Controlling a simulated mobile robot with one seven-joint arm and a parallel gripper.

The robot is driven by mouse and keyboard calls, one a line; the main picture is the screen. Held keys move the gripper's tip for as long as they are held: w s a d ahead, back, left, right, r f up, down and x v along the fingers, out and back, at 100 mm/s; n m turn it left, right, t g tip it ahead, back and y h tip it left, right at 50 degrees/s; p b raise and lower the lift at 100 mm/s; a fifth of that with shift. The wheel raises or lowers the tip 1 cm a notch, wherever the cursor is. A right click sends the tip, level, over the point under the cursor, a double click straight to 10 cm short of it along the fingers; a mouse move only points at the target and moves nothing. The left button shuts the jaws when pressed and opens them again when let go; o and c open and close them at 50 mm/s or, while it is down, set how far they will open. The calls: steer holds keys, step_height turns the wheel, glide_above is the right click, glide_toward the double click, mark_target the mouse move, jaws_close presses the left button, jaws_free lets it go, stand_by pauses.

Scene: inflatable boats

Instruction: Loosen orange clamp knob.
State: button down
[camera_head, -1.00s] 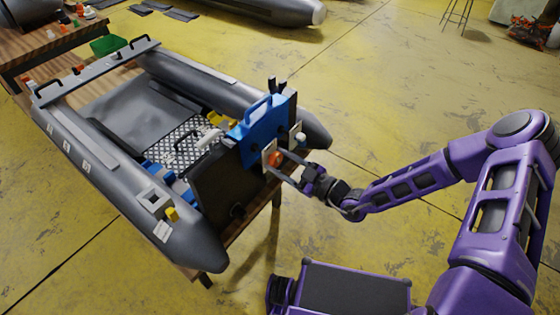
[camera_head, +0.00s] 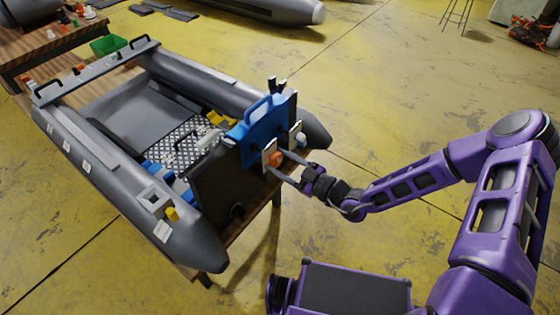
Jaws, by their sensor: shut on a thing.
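The orange clamp knob (camera_head: 276,158) is on a white plate (camera_head: 268,152) at the transom end of the grey inflatable boat (camera_head: 185,228), just below the blue clamp bracket (camera_head: 262,122). My gripper (camera_head: 279,162) comes from the right, with one finger above and one below the knob. It is shut on the knob. The fingertips partly cover the knob's edges, and the exact contact is too small to make out. The dark transom board (camera_head: 215,185) stands upright beside it.
A second white knob-like part (camera_head: 298,138) sits to the right of the orange knob. The boat rests on a wooden table (camera_head: 240,228). The yellow floor at right is mostly clear.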

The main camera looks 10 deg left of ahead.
stand_by(0.4)
steer(key=n, duration=0.3)
steer(key=shift+n, duration=0.3)
steer(key=n, duration=0.3)
steer(key=shift+n, duration=0.4)
steer(key=n, duration=0.7)
